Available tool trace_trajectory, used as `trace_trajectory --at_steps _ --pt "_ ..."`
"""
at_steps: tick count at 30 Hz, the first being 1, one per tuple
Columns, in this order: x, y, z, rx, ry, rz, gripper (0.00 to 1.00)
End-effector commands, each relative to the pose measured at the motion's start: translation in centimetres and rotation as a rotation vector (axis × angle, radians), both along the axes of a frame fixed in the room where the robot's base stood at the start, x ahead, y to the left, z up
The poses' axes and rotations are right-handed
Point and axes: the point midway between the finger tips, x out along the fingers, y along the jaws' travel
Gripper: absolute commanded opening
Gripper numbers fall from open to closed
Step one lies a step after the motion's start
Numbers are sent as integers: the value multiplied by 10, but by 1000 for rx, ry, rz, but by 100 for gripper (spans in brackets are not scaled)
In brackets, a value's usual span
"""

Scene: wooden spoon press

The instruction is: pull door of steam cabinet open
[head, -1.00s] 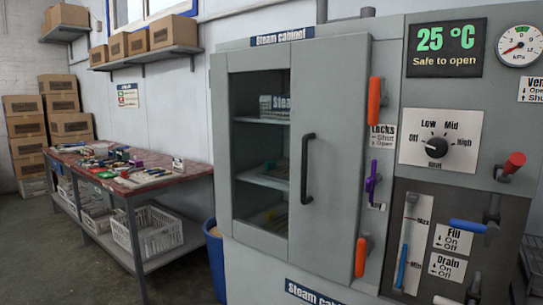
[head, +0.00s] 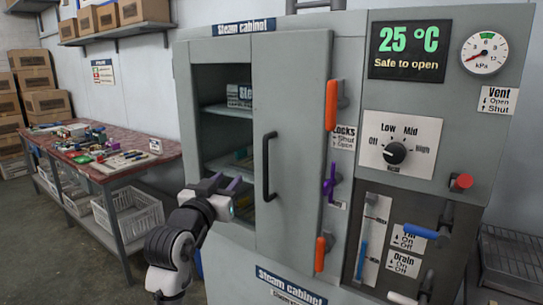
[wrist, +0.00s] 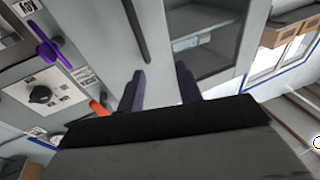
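The steam cabinet (head: 226,45) has a grey door (head: 295,120) that looks shut, with an upright black handle (head: 268,167). Shelves show behind the window area left of the handle. My gripper (head: 220,184) is in front of the cabinet, left of the handle and apart from it. In the wrist view, its two purple fingers (wrist: 161,90) are spread with nothing between them. The dark handle (wrist: 136,28) lies beyond the left fingertip there. Two orange lock levers (head: 331,105) stand upright, along with a purple lever (head: 330,184), right of the door.
A control panel with a display (head: 411,50) reading 25 °C, "Safe to open", and a knob (head: 395,153) is at the right. A workbench (head: 150,165) with tools and white crates (head: 128,216) stands at the left. Floor is open in front of the bench.

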Motion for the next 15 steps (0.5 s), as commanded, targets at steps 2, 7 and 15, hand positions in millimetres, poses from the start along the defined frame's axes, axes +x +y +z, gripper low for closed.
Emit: trace_trajectory --at_steps 2,7,15 --pt "8 -20 -12 28 78 -60 35" --pt "17 -36 -24 45 129 -102 35" --pt "61 -56 -21 44 127 -101 35"
